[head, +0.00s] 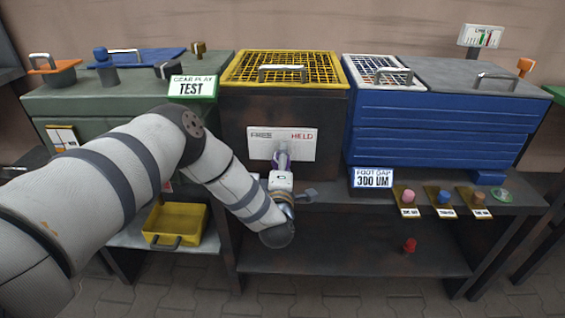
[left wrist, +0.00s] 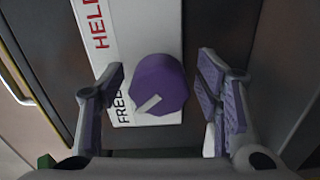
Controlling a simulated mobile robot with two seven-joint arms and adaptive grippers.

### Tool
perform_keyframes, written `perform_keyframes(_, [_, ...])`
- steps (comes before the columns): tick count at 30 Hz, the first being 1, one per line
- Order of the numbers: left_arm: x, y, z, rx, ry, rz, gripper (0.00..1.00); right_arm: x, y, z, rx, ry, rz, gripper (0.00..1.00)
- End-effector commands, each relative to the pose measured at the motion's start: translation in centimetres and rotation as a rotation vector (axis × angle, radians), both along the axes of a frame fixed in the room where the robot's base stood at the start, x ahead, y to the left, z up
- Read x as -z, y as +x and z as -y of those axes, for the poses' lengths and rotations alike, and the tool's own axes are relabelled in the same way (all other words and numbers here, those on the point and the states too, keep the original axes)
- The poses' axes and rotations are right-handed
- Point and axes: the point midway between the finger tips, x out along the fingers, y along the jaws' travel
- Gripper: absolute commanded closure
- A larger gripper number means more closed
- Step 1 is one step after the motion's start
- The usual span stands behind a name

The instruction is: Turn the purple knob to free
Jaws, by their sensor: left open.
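The purple knob (left wrist: 160,80) sits on a white plate (head: 298,143) on the front of the dark middle cabinet. The plate reads FREE at left and HELD at right in the head view. In the left wrist view the knob's white pointer slants to the lower left, toward the FREE lettering (left wrist: 122,108). My left gripper (head: 281,168) is in front of the knob; its fingers stand apart on either side of it, with gaps visible. In the head view the gripper hides most of the knob. My right gripper is not in view.
A yellow mesh lid (head: 285,68) tops the middle cabinet. A blue cabinet (head: 435,130) stands at right, a green one (head: 60,107) at left. Coloured knobs on small cards (head: 446,210) lie on the right ledge. A yellow tray (head: 188,207) and a red piece (head: 410,245) sit lower down.

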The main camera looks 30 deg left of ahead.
Motion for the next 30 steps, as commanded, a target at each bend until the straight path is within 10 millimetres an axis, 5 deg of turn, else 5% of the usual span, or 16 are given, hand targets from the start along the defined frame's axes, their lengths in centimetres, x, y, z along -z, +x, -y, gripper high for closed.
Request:
perform_keyframes(5, [0.1,-1.5,0.9,0.001,-0.002,-0.003,0.41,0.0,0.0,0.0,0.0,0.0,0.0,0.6])
perform_keyframes(16, [0.1,-9.2,5.6,0.002,-0.002,-0.003,0.41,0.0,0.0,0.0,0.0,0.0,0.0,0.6])
perform_keyframes(30, [0.0,-10.3,6.3,0.0,0.0,0.0,0.41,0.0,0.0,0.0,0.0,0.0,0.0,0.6])
